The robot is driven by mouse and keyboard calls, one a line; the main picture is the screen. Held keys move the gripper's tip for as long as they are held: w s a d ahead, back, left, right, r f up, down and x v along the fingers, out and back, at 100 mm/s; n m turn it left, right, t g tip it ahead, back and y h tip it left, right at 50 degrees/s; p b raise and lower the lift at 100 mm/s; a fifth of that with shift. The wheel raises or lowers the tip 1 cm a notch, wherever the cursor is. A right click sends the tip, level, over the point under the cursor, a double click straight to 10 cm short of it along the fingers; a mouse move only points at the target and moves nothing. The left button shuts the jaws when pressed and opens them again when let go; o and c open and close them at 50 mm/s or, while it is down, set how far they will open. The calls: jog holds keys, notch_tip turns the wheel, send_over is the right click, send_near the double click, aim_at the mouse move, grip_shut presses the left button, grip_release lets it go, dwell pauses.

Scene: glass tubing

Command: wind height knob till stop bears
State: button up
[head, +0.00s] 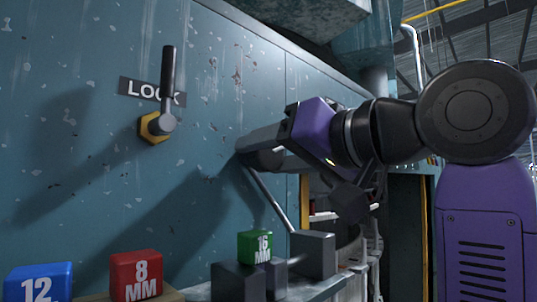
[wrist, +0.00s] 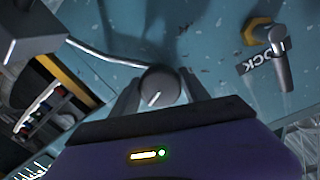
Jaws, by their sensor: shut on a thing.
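The height knob (wrist: 158,88) is a dark round knob with a white pointer line on its face, on the teal panel. My gripper (wrist: 160,92) is shut on it, with one finger on each side. In the head view my gripper (head: 284,151) reaches in from the right, and the knob (head: 258,158) shows partly at its tips. A thin grey rod (head: 270,198) runs from near the knob down to a dark grey block (head: 313,257). A green 16 MM block (head: 256,246) sits by dark blocks left of it. Whether any stop touches the green block, I cannot tell.
A LOCK lever (head: 168,85) with a yellow hex base stands upright on the panel, left of my gripper. A red 8 MM block (head: 136,275) and a blue 12 block (head: 38,283) lie at lower left. An opening with a yellow edge (head: 304,203) is at right.

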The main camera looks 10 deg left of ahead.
jog(key=shift+w+d+m, duration=0.1)
jog(key=shift+m, duration=1)
jog(key=o, duration=1.3)
jog(key=shift+d, duration=0.1)
jog(key=shift+s+d+b, duration=0.25)
jog(key=shift+s+b, duration=0.05)
jog(key=shift+s, duration=0.05)
jog(key=shift+b+v, duration=1.15)
jog(key=shift+v, duration=2.3)
